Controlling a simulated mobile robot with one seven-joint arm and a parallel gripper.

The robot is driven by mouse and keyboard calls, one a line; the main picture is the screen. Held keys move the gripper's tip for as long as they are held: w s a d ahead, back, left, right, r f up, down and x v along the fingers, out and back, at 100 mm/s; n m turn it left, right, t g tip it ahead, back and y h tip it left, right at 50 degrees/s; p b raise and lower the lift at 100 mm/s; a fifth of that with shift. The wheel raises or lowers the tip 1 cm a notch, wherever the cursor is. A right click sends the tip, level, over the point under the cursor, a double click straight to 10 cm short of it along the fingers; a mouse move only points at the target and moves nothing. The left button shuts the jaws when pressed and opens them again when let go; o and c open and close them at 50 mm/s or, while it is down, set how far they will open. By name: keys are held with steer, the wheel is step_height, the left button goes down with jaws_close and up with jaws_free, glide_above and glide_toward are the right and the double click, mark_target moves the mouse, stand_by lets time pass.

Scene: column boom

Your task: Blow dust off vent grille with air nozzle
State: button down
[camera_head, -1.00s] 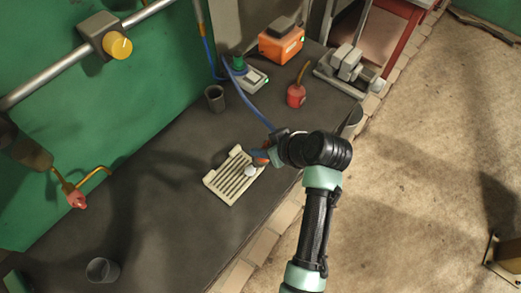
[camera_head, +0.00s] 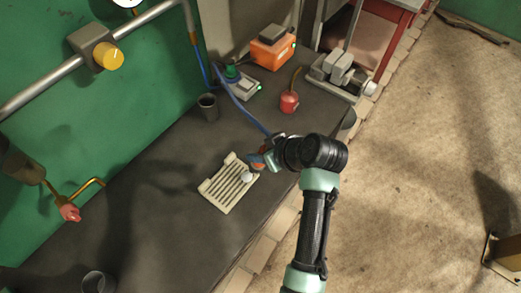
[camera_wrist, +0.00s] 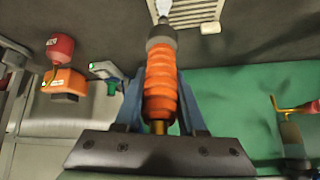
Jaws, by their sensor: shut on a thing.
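The vent grille (camera_head: 214,193) is a pale slatted plate lying on the dark bench, with its edge also in the wrist view (camera_wrist: 183,22). My gripper (camera_head: 266,157) is at the grille's upper right side. In the wrist view, my gripper (camera_wrist: 160,112) is shut on the air nozzle (camera_wrist: 161,80), which has a ribbed orange body and a grey collar. Its pale tip points toward the grille. The nozzle (camera_head: 256,162) is partly hidden by my gripper in the head view. A small whitish lump (camera_head: 248,177) shows over the grille's right end. Whether nozzle and grille touch is unclear.
A blue hose (camera_head: 240,105) runs from the bench's back to my gripper. A dark cup (camera_head: 208,107), red oil can (camera_head: 289,102), grey device with a green knob (camera_head: 245,86), orange box (camera_head: 272,48) and metal vise (camera_head: 340,72) stand beyond. Bench left of the grille is clear.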

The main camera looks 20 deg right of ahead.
steer(key=shift+w+a+b, duration=0.15)
steer(key=shift+w+a, duration=0.45)
steer(key=shift+w, duration=0.2)
steer(key=shift+w+a+b, duration=0.15)
steer(key=shift+w+a, duration=0.4)
steer(key=shift+w, duration=0.25)
steer(key=shift+s, duration=0.1)
steer(key=shift+s+a+p, duration=0.6)
steer(key=shift+s+a, duration=0.05)
steer(key=shift+a, duration=0.25)
steer(key=shift+s+a+p, duration=0.6)
steer(key=shift+s+a, duration=0.05)
steer(key=shift+a, duration=0.25)
stand_by(0.3)
steer(key=shift+s+a+p, duration=0.5)
steer(key=shift+s+a, duration=0.15)
steer(key=shift+a, duration=0.3)
steer(key=shift+s+a+p, duration=0.5)
steer(key=shift+s+a, duration=0.15)
steer(key=shift+a, duration=0.25)
steer(key=shift+r, duration=0.15)
